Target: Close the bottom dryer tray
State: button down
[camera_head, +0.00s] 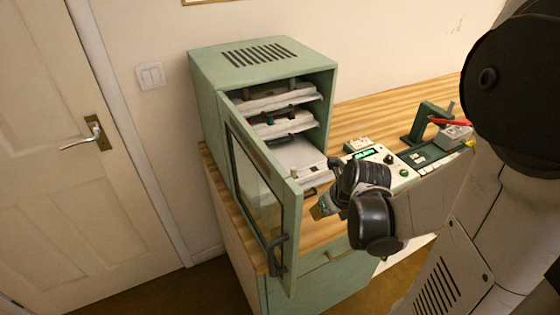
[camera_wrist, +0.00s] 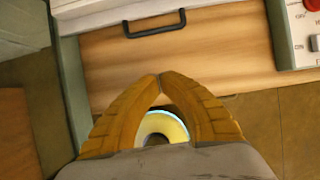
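The green dryer (camera_head: 225,65) stands on the wooden table with its glazed door (camera_head: 250,170) swung open. The bottom tray (camera_head: 300,155) is white and sticks out further than the two trays above it. Its front and black handle (camera_wrist: 155,26) show at the top of the wrist view. My gripper (camera_head: 318,211) is in front of the bottom tray, between the open door and the control panel. In the wrist view its yellow fingers (camera_wrist: 160,80) meet at the tips with nothing between them. The tips appear apart from the handle.
The control panel (camera_head: 398,170) with knobs and buttons lies close on the right of the dryer. A green stand (camera_head: 430,118) with a red item is further right. The open door's edge, with its dark handle (camera_head: 276,252), bounds the space on the left.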

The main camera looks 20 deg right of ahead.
jog(key=b+x, duration=0.1)
jog(key=x, duration=0.3)
jog(key=shift+f+b, duration=0.15)
jog(key=shift+b, duration=0.2)
jog(key=shift+w+r, duration=0.25)
jog(key=shift+w, duration=0.35)
jog(key=shift+w+r, duration=0.25)
jog(key=shift+w, duration=0.35)
jog(key=shift+w+a+r, duration=0.1)
jog(key=shift+w+r, duration=0.15)
jog(key=shift+w, duration=0.4)
